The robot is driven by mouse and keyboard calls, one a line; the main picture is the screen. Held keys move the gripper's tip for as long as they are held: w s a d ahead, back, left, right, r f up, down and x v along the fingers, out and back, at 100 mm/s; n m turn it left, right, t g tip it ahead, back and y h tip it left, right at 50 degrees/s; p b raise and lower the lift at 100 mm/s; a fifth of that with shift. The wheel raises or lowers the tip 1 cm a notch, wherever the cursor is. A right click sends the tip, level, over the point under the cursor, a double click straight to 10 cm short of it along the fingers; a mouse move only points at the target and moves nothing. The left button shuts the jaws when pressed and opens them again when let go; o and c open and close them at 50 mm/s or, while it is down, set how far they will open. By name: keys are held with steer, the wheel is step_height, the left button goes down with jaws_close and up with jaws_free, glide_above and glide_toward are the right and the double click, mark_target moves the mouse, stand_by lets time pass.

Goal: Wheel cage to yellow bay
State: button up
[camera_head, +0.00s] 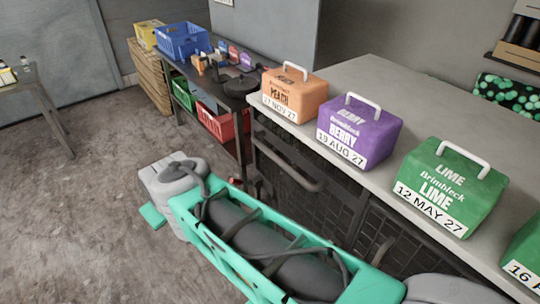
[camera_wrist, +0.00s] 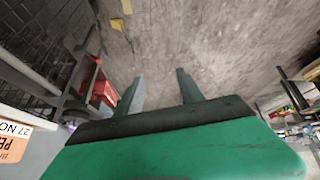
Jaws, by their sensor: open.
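A dark wire-mesh cage front (camera_head: 325,185) with a grey horizontal handle bar (camera_head: 285,172) shows below the grey worktop. Mesh and grey bars (camera_wrist: 30,75) also show at the left of the wrist view. Whether this is a separate wheeled cage is unclear, and no wheels can be made out for sure. My gripper (camera_wrist: 160,85) is open and empty, its two fingers spread over the concrete floor, apart from the mesh. A full yellow bay cannot be made out.
Orange (camera_head: 294,96), purple (camera_head: 358,132) and green (camera_head: 450,187) handled boxes stand on the worktop (camera_head: 375,80). A dark bench (camera_head: 222,80) beyond holds a blue crate (camera_head: 183,41); a red crate (camera_head: 215,122) is beneath. The floor (camera_head: 90,190) at left is clear.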

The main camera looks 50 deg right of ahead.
steer(key=w+d+f+n+t+h+b, duration=0.1)
steer(key=w+d+f+h+b, duration=0.2)
steer(key=d, duration=0.6)
steer(key=w+d+f+t+h+b, duration=0.1)
steer(key=d+f+h+b, duration=0.2)
steer(key=d+f+b, duration=0.45)
steer(key=w+d+f+n+t+h+b, duration=0.1)
steer(key=w+d+f+h, duration=0.15)
steer(key=d, duration=0.75)
steer(key=s+d+f+n+t+h+b, duration=0.1)
steer(key=s+d+f+n+h+b, duration=0.1)
steer(key=s+d+n+h+b, duration=0.3)
steer(key=s+d+f+n+h+b, duration=0.1)
steer(key=s+d+h, duration=0.15)
steer(key=d, duration=0.45)
steer(key=p+x, duration=0.1)
steer(key=x, duration=0.6)
steer(key=shift+w+d+r+t+y, duration=0.2)
steer(key=shift+w+d+t+y, duration=0.1)
steer(key=shift+y, duration=0.1)
steer(key=shift+c, duration=0.3)
jaws_close()
